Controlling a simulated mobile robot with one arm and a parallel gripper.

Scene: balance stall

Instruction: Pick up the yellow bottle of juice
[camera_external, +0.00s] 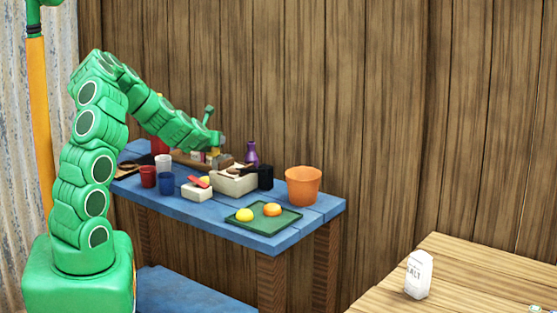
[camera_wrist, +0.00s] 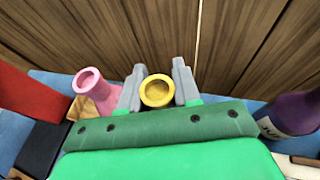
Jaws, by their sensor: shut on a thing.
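The yellow bottle (camera_wrist: 157,91) shows in the wrist view as a round yellow opening seen from above, between the two grey fingers of my gripper (camera_wrist: 158,90). The fingers are shut on it, one at each side. Its lower body is hidden behind the green gripper housing. In the external view my gripper (camera_external: 217,146) is low over the back of the blue table, and the bottle is too small and covered there to make out clearly.
A pink bottle (camera_wrist: 92,88) stands close left of my gripper, and a purple bottle (camera_wrist: 293,112) stands to the right. On the blue table (camera_external: 215,219) are cups, a beige crate (camera_external: 235,184), an orange pot (camera_external: 303,184) and a green tray (camera_external: 283,222). A wooden wall is behind.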

